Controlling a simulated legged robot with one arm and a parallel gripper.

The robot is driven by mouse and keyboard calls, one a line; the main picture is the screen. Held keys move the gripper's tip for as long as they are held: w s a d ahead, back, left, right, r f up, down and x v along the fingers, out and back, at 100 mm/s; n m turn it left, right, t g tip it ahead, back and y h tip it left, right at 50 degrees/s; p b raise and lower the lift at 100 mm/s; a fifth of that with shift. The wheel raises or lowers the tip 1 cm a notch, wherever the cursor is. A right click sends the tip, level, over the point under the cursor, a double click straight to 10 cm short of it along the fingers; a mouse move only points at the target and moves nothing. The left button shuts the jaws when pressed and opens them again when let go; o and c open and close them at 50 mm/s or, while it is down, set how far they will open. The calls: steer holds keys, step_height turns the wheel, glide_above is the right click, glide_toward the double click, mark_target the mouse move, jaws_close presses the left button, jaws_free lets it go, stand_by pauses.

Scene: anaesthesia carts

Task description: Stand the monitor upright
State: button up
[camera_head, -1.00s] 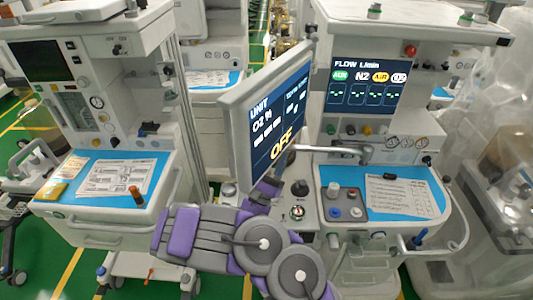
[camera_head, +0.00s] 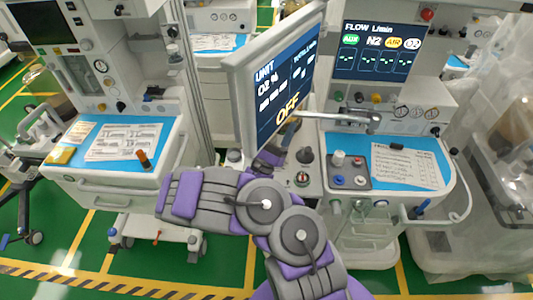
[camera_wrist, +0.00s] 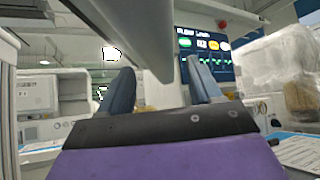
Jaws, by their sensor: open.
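The monitor (camera_head: 284,80) is a grey-framed screen reading "OFF", in the middle of the head view. It leans to one side, its top edge sloping up to the right. A metal support arm (camera_head: 345,117) runs from beside it toward the right cart. My gripper's purple wrist is just below the monitor's lower edge in the head view, with its fingertips hard to make out there. In the wrist view my gripper (camera_wrist: 160,86) has two spread fingers. The monitor's grey casing (camera_wrist: 140,30) passes above and between them, close by; contact cannot be told.
The right cart has a flow display (camera_head: 380,52) and a blue worktop (camera_head: 425,172) with a knob block (camera_head: 347,180) and a paper. The left cart's blue worktop (camera_head: 85,130) holds papers and a small brown bottle (camera_head: 144,160). Green floor shows in front.

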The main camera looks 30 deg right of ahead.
steer(key=b+v, duration=0.1)
steer(key=v, duration=1.5)
steer(key=shift+f+b, duration=0.3)
steer(key=shift+b, duration=0.05)
steer(key=shift+s, duration=0.1)
